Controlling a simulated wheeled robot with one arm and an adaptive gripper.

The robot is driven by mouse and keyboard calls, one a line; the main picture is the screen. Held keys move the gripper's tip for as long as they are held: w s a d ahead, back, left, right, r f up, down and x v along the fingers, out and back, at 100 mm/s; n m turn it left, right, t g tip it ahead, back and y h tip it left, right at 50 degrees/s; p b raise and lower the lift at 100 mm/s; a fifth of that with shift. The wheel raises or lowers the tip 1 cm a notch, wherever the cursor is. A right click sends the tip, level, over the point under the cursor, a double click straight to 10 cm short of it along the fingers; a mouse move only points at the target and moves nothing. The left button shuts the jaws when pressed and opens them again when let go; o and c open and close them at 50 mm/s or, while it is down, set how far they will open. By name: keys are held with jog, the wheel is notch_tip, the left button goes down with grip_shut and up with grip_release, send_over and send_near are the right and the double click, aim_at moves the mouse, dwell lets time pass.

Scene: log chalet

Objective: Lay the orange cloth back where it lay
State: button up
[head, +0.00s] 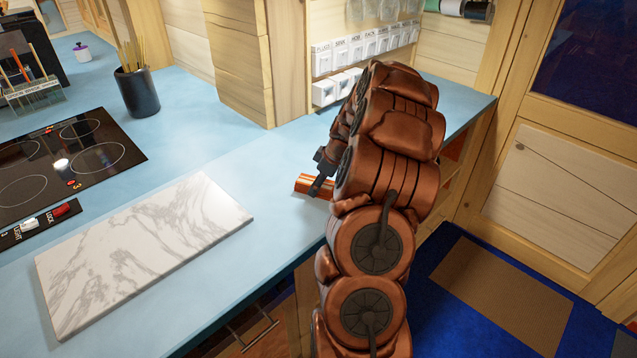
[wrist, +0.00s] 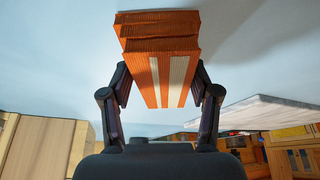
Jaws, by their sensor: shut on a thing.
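The orange cloth (head: 307,184) is a folded bundle at my gripper, over the blue counter right of the marble slab. In the wrist view the cloth (wrist: 160,45) shows pale stripes and sits between the two fingers. My gripper (head: 319,186) is shut on it; the gripper also shows in the wrist view (wrist: 160,88), with a finger against each side. The cloth is at or just above the counter surface; I cannot tell if it touches. My arm hides part of the counter behind and right of it.
The marble slab (head: 140,250) lies on the blue counter (head: 265,165). Bare counter lies between the slab and the cloth. The counter's front edge is close by.

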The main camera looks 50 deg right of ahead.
jog(key=shift+f, duration=0.15)
jog(key=o, duration=1.1)
jog(key=shift+r, duration=0.3)
jog(key=shift+s+d+r, duration=0.1)
jog(key=shift+r, duration=0.15)
jog(key=b+v, duration=0.3)
jog(key=v, duration=0.8)
